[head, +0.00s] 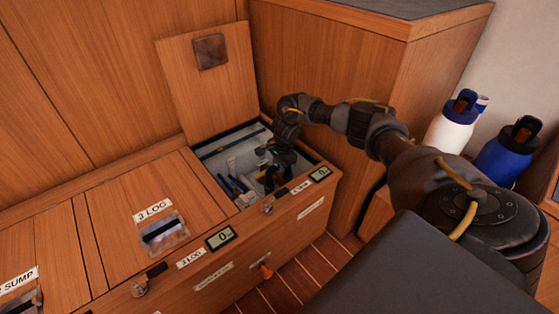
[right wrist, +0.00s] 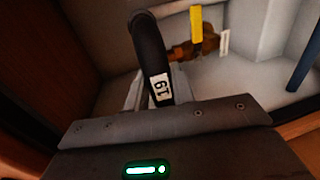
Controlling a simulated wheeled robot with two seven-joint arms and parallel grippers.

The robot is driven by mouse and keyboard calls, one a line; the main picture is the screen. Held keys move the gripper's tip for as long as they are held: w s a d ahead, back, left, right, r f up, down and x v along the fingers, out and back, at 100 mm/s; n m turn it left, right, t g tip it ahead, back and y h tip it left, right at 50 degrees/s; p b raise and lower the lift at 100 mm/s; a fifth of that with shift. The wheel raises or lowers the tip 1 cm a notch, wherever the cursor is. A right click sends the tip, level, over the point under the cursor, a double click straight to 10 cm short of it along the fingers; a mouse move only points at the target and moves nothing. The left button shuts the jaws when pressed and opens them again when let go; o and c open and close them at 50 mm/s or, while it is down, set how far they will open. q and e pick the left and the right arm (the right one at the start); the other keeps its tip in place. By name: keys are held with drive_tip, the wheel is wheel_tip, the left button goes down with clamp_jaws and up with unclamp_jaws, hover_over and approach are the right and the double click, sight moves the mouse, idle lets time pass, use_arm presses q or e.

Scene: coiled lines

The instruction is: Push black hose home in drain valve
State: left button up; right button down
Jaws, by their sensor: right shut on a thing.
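The black hose (right wrist: 147,45) rises in the right wrist view and bends over toward the gripper; it carries a white label with dark digits. Behind it to the right is the brass drain valve (right wrist: 208,45) with a yellow lever. The hose's upper part crosses in front of the valve's left end, and I cannot tell whether the two are joined. My right gripper (head: 276,160) reaches down into the open locker and is shut on the black hose. Its fingertips are mostly hidden in both views. My left gripper is not in view.
The open locker (head: 212,146) has its lid (head: 225,85) raised behind it. Blue pieces (head: 232,185) lie inside, left of the gripper. A tall wooden cabinet (head: 335,60) stands close on the right. White (head: 450,125) and blue (head: 500,155) bottles stand beyond my arm.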

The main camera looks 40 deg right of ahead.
drive_tip(key=shift+f, duration=0.35)
drive_tip(key=c, duration=1.1)
unclamp_jaws()
drive_tip(key=shift+o, duration=0.3)
drive_tip(key=o, duration=0.3)
drive_tip(key=shift+o, duration=0.2)
drive_tip(key=shift+r, duration=0.2)
drive_tip(key=shift+r+p, duration=2.35)
drive_tip(key=shift+r, duration=1)
